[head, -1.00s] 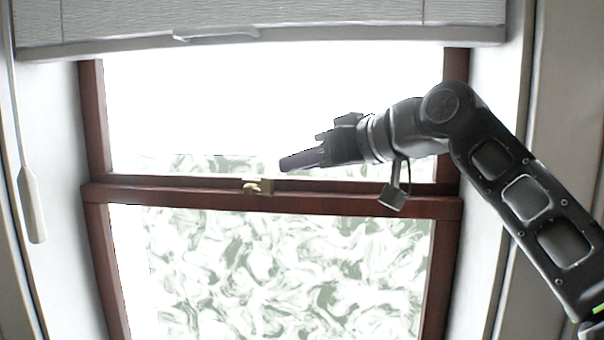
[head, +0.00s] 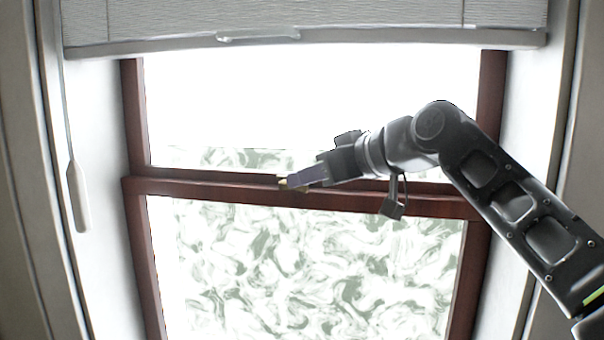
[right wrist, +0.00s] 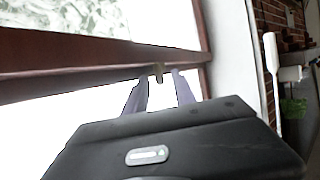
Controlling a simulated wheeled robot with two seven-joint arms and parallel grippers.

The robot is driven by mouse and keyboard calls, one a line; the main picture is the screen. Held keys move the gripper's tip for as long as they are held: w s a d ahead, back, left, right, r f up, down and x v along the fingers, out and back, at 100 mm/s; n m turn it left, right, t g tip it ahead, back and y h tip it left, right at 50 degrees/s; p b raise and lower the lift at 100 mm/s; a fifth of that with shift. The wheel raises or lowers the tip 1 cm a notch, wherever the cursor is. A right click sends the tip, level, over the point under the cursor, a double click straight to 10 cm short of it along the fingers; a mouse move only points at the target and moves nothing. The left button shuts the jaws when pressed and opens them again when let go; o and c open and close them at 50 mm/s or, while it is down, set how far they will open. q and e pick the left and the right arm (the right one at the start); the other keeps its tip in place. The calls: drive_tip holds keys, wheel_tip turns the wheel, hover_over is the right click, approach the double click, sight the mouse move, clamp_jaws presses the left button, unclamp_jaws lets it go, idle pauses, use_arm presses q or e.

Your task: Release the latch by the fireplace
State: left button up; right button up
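The small brass latch (head: 284,184) sits on the dark red-brown middle rail of the window (head: 210,186). In the head view it is mostly hidden behind the fingertips of my right gripper (head: 298,181). In the right wrist view the latch (right wrist: 158,73) shows on the rail, just beyond and between the two fingertips (right wrist: 158,76). The fingers are apart with a gap around the latch's line. I cannot tell whether either finger touches it. My left gripper is in neither view.
A rolled blind (head: 300,25) hangs above the window. A pull cord with a pale handle (head: 78,197) hangs at the left. White side walls of the recess flank the frame. A brick wall (right wrist: 297,30) shows at the right in the wrist view.

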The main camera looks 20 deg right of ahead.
drive_tip(key=shift+x, duration=1.05)
drive_tip(key=shift+c, duration=0.3)
clamp_jaws()
